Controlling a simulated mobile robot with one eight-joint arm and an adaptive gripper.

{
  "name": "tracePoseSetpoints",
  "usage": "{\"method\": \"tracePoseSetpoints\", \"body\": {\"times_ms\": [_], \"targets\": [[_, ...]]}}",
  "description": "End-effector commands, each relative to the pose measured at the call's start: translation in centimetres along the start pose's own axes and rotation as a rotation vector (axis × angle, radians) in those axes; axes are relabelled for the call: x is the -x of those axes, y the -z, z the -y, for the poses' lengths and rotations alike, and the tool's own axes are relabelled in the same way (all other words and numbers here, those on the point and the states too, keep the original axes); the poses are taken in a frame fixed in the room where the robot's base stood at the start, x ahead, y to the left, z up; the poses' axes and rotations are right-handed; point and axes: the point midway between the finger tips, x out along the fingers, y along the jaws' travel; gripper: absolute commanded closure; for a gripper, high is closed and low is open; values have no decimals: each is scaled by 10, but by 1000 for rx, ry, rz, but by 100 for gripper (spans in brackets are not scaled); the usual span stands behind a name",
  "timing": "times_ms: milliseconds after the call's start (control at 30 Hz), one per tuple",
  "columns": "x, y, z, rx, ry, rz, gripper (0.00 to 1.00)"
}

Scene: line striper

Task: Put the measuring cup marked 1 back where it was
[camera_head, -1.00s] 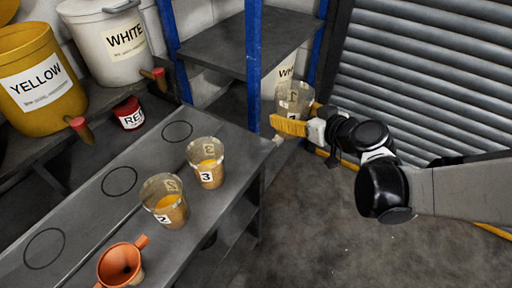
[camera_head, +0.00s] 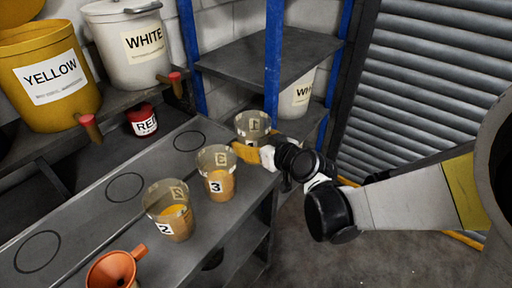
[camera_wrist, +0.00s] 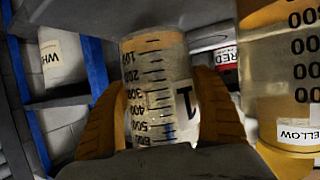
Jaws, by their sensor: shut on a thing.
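The clear measuring cup marked 1 (camera_head: 253,124) is held in my gripper (camera_head: 250,152) at the far right end of the grey bench (camera_head: 96,212). In the wrist view the cup (camera_wrist: 155,85) shows its scale and its label 1 between my orange fingers (camera_wrist: 156,110), which are shut on it from both sides. In the head view it appears at the bench edge; I cannot tell its height above the top. Three dark circles are drawn on the bench: far (camera_head: 188,141), middle (camera_head: 125,187) and near (camera_head: 38,251). No cup stands in them.
Cup 3 (camera_head: 222,185) and cup 2 (camera_head: 176,224), both with amber contents, stand along the bench's right side, close to my gripper. An orange funnel (camera_head: 112,268) is nearer. A blue shelf post (camera_head: 273,60) rises behind. Yellow (camera_head: 50,75), white and red containers stand at the back left.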

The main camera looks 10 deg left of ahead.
Motion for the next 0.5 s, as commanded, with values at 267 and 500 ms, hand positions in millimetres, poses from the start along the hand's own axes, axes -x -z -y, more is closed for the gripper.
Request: {"method": "tracePoseSetpoints", "body": {"times_ms": [267,500], "targets": [[-11,-28,-1,0,0,0,64],[-12,-30,-1,0,0,0,64]]}}
